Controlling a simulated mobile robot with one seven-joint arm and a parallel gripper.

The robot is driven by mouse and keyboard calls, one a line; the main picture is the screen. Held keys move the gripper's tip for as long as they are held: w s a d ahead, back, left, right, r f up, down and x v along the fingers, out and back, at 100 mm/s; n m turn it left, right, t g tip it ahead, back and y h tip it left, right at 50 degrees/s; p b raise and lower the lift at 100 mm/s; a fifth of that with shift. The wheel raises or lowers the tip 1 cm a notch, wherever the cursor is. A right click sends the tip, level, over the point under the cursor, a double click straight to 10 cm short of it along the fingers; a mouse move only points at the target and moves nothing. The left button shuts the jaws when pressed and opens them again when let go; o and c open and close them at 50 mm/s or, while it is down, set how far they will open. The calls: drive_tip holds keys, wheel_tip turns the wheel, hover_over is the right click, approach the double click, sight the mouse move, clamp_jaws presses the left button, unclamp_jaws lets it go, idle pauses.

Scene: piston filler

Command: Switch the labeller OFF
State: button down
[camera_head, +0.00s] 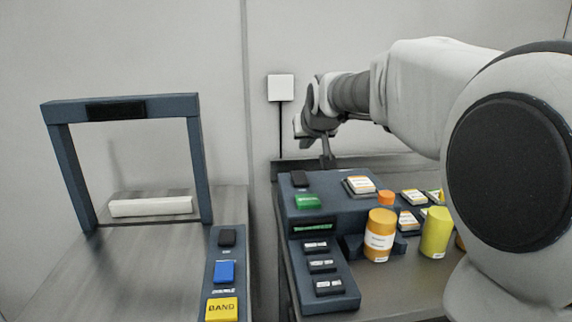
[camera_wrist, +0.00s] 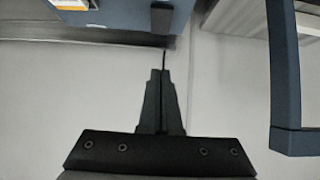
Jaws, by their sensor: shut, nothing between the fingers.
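A blue machine (camera_head: 335,203) stands right of centre in the head view, with a black block (camera_head: 299,178), a green button (camera_head: 307,201), a lit display (camera_head: 312,226) and a column of black rocker switches (camera_head: 322,265). Their lettering is too small to read, so I cannot tell which control is the labeller's. My gripper (camera_head: 327,162) is shut and empty, pointing down behind the machine's back edge. In the wrist view my gripper's fingers (camera_wrist: 163,75) are together, just short of the machine's blue edge (camera_wrist: 120,18). A dark block (camera_wrist: 161,18) shows there.
An orange jar (camera_head: 380,240) and a yellow jar (camera_head: 435,235) stand right of the machine's front panel. At left is a blue arch (camera_head: 120,107) over a conveyor, with a panel holding blue (camera_head: 224,272) and yellow "BAND" (camera_head: 221,308) buttons. A white box (camera_head: 281,88) is on the wall.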

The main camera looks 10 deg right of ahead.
drive_tip(key=b, duration=0.2)
hover_over(297, 173)
drive_tip(key=s, duration=0.3)
wheel_tip(297, 173, down, 6)
drive_tip(key=shift+w+f, duration=0.1)
drive_tip(key=shift+f, duration=0.1)
drive_tip(key=shift+w+f+b, duration=0.2)
drive_tip(key=shift+f+b, duration=0.45)
drive_tip(key=shift+f, duration=1.25)
drive_tip(key=shift+w+g+p, duration=0.2)
drive_tip(key=shift+g+p, duration=0.2)
drive_tip(key=shift+p, duration=0.85)
drive_tip(key=shift+f, duration=0.3)
drive_tip(key=shift+s+b, duration=0.15)
drive_tip(key=shift+b, duration=0.2)
